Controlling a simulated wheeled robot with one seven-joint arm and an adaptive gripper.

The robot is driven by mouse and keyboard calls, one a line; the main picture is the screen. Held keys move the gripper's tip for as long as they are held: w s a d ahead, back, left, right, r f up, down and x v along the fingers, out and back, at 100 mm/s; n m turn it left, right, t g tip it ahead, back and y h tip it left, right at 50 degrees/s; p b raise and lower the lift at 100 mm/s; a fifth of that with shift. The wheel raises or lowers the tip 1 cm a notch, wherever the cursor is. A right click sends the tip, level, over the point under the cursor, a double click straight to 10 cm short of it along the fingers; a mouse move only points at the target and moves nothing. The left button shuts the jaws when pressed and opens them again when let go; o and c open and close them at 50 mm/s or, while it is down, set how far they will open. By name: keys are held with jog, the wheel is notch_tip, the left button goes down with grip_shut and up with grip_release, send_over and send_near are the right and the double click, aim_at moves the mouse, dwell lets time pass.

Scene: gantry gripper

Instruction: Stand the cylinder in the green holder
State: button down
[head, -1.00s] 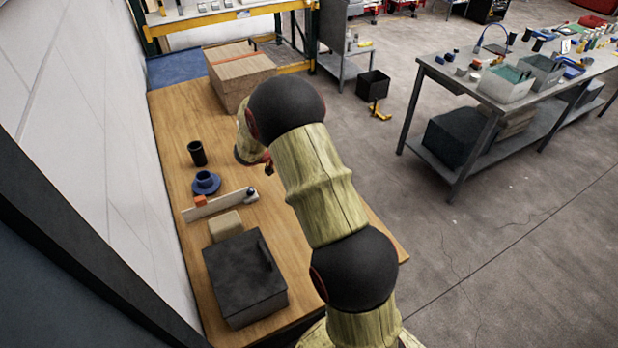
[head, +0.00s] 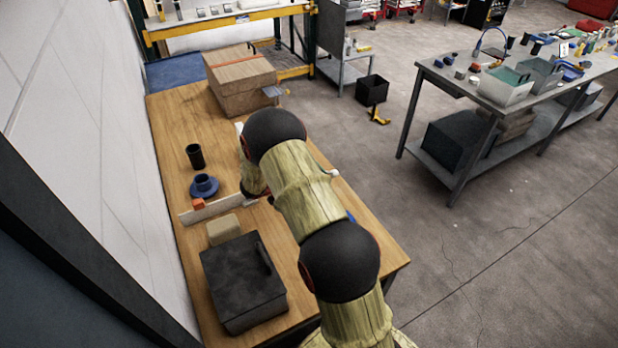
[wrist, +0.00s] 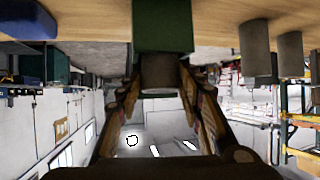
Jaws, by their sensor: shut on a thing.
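In the wrist view, which shows the table upside down, my gripper (wrist: 160,104) has its fingers on both sides of a grey-brown cylinder (wrist: 160,76). The green holder (wrist: 163,26) is in line with the cylinder, against the table side. The cylinder's end meets the holder's edge in the picture; I cannot tell whether it is inside, touching or only in front. The cylinder looks roughly upright. In the head view my arm hides the gripper, the cylinder and the holder.
Two more grey-brown cylinders (wrist: 258,50) (wrist: 290,54) stand beside the holder, and a blue block (wrist: 38,26) is across from them. On the table are a black cup (head: 195,156), blue cup and saucer (head: 204,186), white bar (head: 212,209), tan block (head: 223,229), black box (head: 240,285) and wooden box (head: 240,80).

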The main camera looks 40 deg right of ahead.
jog(key=c, duration=1.2)
grip_release()
jog(key=shift+a+r, duration=0.1)
